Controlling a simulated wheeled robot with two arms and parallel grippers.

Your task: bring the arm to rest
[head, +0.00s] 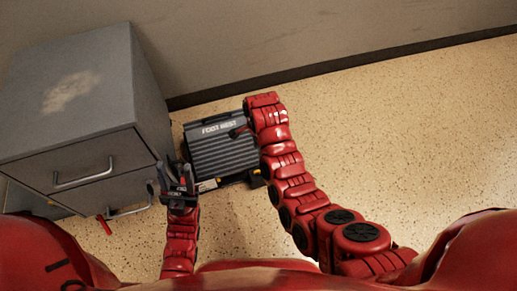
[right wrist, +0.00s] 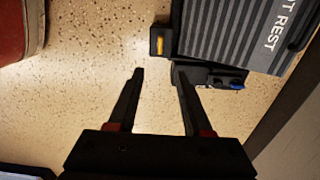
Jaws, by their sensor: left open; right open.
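My left gripper (head: 172,178) is open and empty in the head view, in front of the grey cabinet's right side and left of the foot rest. My right arm (head: 285,170) reaches forward, bent at its far end over the right edge of the foot rest. In the right wrist view my right gripper (right wrist: 160,76) is open, with nothing between its two dark fingers. Its right fingertip overlaps the edge of the foot rest in the picture; I cannot tell whether they touch. In the head view the right gripper is mostly hidden by its arm.
A dark ridged foot rest (head: 222,155) stands on the speckled floor; its lettering also shows in the right wrist view (right wrist: 235,35). A grey cabinet (head: 75,95) with drawer handles stands at left. A small red item (head: 104,225) is near its lower handle. Floor is clear at right.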

